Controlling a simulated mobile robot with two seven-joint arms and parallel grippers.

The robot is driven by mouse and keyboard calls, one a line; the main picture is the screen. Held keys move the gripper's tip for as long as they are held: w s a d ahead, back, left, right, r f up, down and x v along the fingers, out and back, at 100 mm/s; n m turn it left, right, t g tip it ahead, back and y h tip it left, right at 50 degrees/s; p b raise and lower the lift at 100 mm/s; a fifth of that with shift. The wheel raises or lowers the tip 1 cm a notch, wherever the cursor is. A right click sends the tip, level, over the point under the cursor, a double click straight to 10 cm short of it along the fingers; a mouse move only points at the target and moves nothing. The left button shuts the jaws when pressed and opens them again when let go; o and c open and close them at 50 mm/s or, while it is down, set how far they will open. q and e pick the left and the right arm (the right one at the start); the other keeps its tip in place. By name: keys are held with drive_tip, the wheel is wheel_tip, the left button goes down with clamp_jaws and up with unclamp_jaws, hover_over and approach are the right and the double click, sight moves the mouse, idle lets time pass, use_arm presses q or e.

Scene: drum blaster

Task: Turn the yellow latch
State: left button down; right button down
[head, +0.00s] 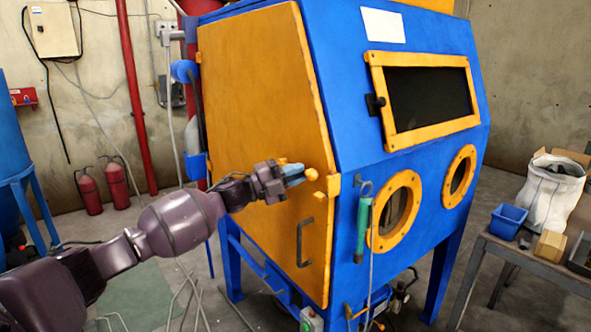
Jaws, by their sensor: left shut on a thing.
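The blue blasting cabinet (345,110) has a large yellow-orange side door (255,90), which looks shut. The small yellow latch (312,175) shows at the door's right edge, just beyond my fingertips. My left gripper (292,173) reaches in from the left, in front of the door. It is shut on the yellow latch, and its blue-grey fingers hide part of it. A yellow catch piece (333,186) sits on the cabinet frame, just right of the latch. My right gripper is not in view.
A dark door handle (305,242) is below the latch. A green-handled tool (363,225) hangs on the cabinet front. A table (525,258) with a blue bin (508,221) and a white sack (549,197) stands at right. Red extinguishers (116,183) stand by the left wall.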

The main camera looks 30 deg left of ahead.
use_arm(q)
drive_tip(key=shift+f+m+g, duration=0.4)
drive_tip(key=shift+f+m, duration=0.2)
drive_tip(key=shift+m, duration=0.3)
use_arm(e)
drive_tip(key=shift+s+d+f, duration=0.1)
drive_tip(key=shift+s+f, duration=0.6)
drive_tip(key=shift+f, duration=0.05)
use_arm(q)
drive_tip(key=c, duration=1.1)
unclamp_jaws()
drive_tip(key=v, duration=1)
drive_tip(key=shift+s+a+b, duration=0.3)
drive_tip(key=shift+b, duration=0.1)
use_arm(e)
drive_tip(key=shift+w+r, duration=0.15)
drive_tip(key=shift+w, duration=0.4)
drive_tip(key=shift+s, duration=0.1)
